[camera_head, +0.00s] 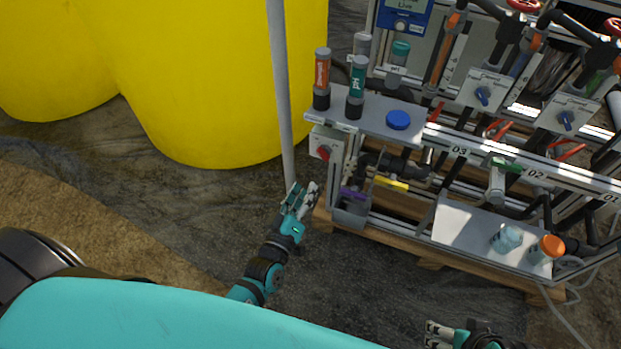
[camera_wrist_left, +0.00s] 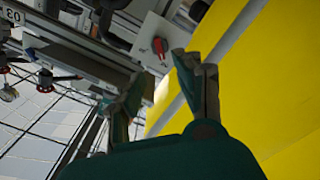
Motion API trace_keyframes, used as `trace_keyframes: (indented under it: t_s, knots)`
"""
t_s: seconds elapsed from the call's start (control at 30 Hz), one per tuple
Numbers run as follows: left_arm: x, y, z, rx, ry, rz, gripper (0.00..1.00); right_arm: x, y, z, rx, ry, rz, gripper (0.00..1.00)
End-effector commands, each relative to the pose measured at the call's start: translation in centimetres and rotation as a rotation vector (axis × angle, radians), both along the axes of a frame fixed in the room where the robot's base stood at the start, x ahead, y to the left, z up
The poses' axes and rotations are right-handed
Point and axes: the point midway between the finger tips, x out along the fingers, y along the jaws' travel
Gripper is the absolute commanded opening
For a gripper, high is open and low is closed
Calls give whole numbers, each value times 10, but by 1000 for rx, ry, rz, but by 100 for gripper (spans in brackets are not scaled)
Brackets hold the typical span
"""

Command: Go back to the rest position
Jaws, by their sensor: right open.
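My left gripper (camera_head: 302,198) hangs over the dark ground just left of the skid's near left corner, beside a grey upright pole (camera_head: 283,100). In the left wrist view its two fingers (camera_wrist_left: 158,84) stand apart with nothing between them. My right gripper (camera_head: 432,335) shows at the bottom edge, in front of the skid's pallet (camera_head: 430,262). It is open, with no held object visible. Most of the right arm is out of view.
The fertigation skid (camera_head: 590,178) fills the right side. Its upper shelf (camera_head: 378,124) bears two probe bottles and a blue cap; its lower white tray (camera_head: 462,228) bears two jars. Yellow tanks (camera_head: 215,80) stand behind left. Ground between the arms is clear.

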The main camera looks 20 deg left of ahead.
Motion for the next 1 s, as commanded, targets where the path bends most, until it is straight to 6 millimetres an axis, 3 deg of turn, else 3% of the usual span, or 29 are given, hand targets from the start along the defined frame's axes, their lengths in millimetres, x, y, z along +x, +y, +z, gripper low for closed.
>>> trace_keyframes:
  t_s: [0.73,0.87,1.0]
  knots:
    - [-7,-3,0,16,19,-17,35,0,0,0,0,0,0,69]
    - [-10,-14,-1,94,114,-95,35,0,0,0,0,0,0,69]
    - [-29,-28,-5,254,296,-228,35,0,0,0,0,0,0,69]
